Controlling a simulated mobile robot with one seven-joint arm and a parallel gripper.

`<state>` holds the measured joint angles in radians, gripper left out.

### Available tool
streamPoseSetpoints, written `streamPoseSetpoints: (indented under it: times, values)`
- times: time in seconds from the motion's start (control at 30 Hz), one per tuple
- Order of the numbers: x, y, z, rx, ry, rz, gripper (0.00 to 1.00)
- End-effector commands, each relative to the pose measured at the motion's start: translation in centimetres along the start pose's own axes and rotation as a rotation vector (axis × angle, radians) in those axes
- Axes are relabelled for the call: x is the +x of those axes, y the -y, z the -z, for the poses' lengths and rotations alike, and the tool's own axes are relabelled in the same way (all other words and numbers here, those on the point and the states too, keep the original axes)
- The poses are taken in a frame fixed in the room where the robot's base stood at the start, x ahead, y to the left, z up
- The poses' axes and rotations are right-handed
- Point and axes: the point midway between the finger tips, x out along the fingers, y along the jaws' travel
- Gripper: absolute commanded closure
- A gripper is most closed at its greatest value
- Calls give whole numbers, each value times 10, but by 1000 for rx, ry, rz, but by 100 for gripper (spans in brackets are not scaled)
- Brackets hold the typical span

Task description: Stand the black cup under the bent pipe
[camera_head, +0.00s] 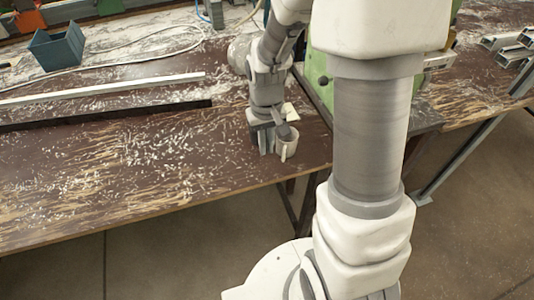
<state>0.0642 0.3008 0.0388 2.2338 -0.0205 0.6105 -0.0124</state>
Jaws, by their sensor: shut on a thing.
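My gripper (272,146) is low over the front edge of the brown bench, at the end of my arm, left of the green machine. It is shut on a small cup-like thing (288,147) at its right side. This looks pale grey rather than black, and its open top faces up. I cannot tell whether its base touches the bench. A short grey tilted piece (284,130) shows just above it. I cannot tell whether that is part of my gripper or the bent pipe. No other bent pipe is clear to see.
The bench (130,165) is strewn with pale shavings and is clear at the front left. A white bar (105,88) and a dark strip (105,115) lie across it. A blue-grey bin (57,48) stands at back left. The green machine (318,72) is close right of my gripper, partly hidden.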

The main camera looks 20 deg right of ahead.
Motion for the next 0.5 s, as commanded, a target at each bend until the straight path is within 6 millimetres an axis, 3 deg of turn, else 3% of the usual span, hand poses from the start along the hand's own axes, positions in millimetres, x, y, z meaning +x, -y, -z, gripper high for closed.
streamPoseSetpoints:
  times: [0.23, 0.5]
  values:
    - [34, 0, -1, -1, 4, 0, 100]
    - [36, 0, 0, 0, 1, 0, 100]
